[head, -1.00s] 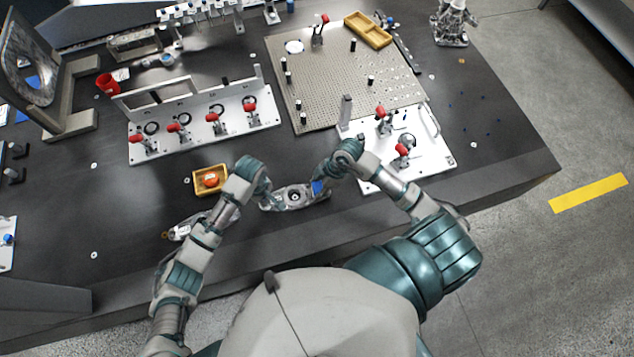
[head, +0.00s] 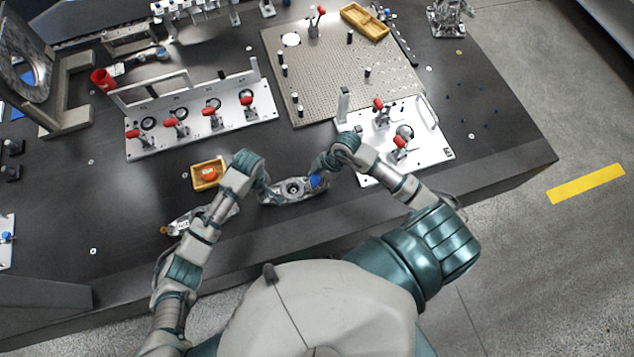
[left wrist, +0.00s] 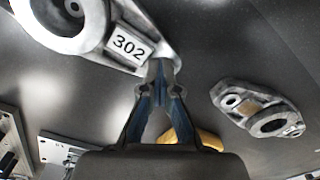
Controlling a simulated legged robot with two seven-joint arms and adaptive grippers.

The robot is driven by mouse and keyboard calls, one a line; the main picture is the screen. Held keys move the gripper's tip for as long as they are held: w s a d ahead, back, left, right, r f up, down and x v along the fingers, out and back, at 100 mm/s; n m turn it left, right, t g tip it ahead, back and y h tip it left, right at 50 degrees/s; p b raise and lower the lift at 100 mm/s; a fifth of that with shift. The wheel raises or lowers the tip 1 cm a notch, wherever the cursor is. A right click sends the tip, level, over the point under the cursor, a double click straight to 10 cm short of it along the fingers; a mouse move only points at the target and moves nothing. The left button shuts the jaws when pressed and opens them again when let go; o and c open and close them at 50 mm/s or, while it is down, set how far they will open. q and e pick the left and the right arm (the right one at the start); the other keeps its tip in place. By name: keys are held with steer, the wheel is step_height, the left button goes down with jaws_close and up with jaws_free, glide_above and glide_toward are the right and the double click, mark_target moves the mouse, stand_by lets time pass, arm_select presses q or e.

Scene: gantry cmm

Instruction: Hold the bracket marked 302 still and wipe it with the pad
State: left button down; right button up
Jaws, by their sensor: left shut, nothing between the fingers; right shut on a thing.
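The bracket marked 302 (head: 292,189) is a grey metal casting with a round bore, lying on the dark table near its front edge. Its 302 label (left wrist: 131,47) is readable in the left wrist view. My left gripper (head: 268,190) is at the bracket's left end; in the left wrist view its fingertips (left wrist: 163,72) are together beside the label end, with nothing seen between them. Whether they touch the bracket I cannot tell. My right gripper (head: 320,170) is shut on the blue pad (head: 315,181), which is at the bracket's right end.
A second bracket (head: 181,222) lies left, partly under my left forearm; it also shows in the left wrist view (left wrist: 262,112). A yellow bin (head: 196,180) with a red-orange item stands behind. Clamp fixtures (head: 160,150) and a white plate (head: 425,150) stand further back.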

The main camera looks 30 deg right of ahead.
mark_target(316, 180)
arm_select(q)
steer(key=shift+s+a+f, duration=0.15)
steer(key=shift+s+f, duration=0.05)
steer(key=shift+f, duration=0.2)
arm_select(e)
steer(key=shift+w+d+f, duration=0.1)
steer(key=shift+w, duration=0.05)
steer(key=shift+w+d, duration=0.3)
steer(key=shift+w, duration=0.5)
steer(key=shift+s+a, duration=0.2)
steer(key=shift+s, duration=0.3)
steer(key=shift+s+a, duration=0.15)
steer(key=shift+s, duration=0.35)
steer(key=shift+w+r, duration=0.1)
steer(key=shift+r, duration=2.95)
arm_select(q)
steer(key=shift+r, duration=0.1)
arm_select(e)
steer(key=shift+r, duration=0.1)
